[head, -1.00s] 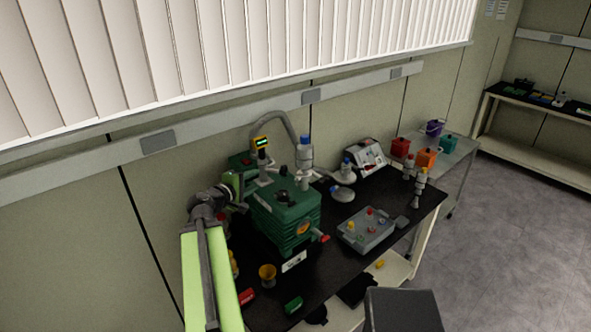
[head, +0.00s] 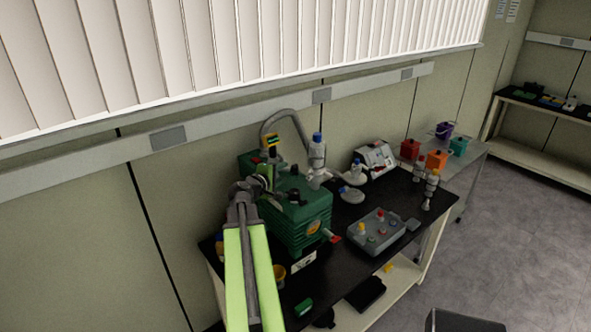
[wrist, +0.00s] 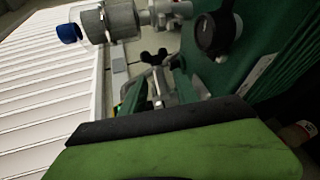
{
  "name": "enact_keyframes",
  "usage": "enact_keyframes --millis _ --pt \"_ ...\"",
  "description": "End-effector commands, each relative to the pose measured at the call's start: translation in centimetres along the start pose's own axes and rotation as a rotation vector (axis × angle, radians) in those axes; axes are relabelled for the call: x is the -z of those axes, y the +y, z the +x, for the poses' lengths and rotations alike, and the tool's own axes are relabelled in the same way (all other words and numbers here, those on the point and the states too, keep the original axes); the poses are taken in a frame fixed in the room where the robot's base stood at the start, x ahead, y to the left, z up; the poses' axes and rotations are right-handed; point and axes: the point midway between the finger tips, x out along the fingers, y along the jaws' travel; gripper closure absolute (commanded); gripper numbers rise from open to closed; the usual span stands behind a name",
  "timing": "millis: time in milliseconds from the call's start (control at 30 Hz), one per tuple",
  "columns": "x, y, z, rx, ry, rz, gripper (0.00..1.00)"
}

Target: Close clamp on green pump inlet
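The green pump (head: 302,222) stands on the black bench top; its green side also fills the right of the wrist view (wrist: 262,75). In the wrist view, metal fittings (wrist: 156,88), with a black winged part (wrist: 153,56) above them, show beside the pump; they seem to be the inlet clamp, but I cannot tell how far it is open. My gripper (head: 266,178) is at the pump's left rear top, near the inlet fittings, and partly hides them. A green and black part of mine covers the bottom of the wrist view. Whether the fingers touch the clamp is hidden.
A blue-capped metal cylinder (head: 317,155) stands behind the pump, with a grey hose (head: 285,118) arching to its left. A black knob (wrist: 217,33) is close in the wrist view. A grey tray (head: 376,232) lies to the pump's right.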

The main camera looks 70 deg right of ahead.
Motion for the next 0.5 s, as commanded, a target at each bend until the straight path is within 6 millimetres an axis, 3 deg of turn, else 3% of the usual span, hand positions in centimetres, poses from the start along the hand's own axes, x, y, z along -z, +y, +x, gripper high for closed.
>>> enact_keyframes --millis 33,200,500 --pt "0.2 -0.2 1.3 0.001 -0.002 0.001 0.63" --pt "0.4 -0.1 3.2 0.0 0.0 0.001 0.63" --pt "-0.3 0.1 4.1 0.001 -0.009 0.003 0.63"
